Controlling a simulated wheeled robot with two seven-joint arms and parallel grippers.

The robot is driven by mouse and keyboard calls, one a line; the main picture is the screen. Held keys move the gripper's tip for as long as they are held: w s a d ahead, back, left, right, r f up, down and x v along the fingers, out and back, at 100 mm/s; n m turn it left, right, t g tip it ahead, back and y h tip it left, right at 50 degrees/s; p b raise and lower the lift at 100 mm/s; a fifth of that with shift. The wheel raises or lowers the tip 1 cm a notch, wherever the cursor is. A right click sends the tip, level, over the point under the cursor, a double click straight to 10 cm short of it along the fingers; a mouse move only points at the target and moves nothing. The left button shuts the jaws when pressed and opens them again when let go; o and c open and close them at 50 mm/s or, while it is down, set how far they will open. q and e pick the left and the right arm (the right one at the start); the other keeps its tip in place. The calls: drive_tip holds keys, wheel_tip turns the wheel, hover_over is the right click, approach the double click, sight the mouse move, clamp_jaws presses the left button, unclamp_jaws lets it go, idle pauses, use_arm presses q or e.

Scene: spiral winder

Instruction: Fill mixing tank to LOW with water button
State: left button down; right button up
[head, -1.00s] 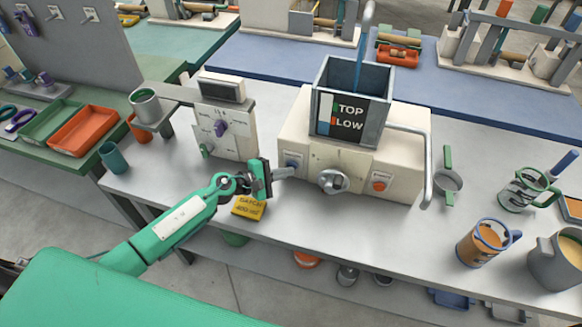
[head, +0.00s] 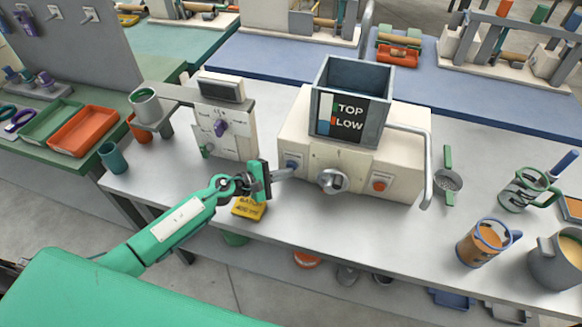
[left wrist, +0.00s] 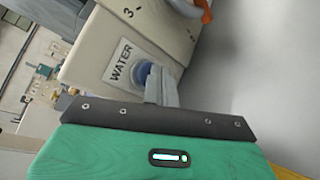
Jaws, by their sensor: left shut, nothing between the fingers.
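The mixing tank (head: 376,120) is an open grey box on the cream machine. Its front gauge, beside the words TOP and LOW, shows blue (head: 323,128) at the bottom, about level with LOW, and white above. The blue water button (head: 291,165) is on the machine's left front; it also shows beside its WATER label in the left wrist view (left wrist: 142,73). My left gripper (head: 288,173) is shut and empty, its fingertips right at the button. I cannot tell whether they touch it. No water stream shows at the spout (head: 367,20). My right gripper is out of view.
A round knob (head: 333,181) and an orange button (head: 379,182) are right of the water button. A bent pipe (head: 428,165) stands at the machine's right.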

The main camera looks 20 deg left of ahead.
use_arm(q)
drive_tip(key=shift+s, duration=0.6)
drive_tip(key=shift+s+a, duration=0.1)
drive_tip(key=shift+s, duration=2.4)
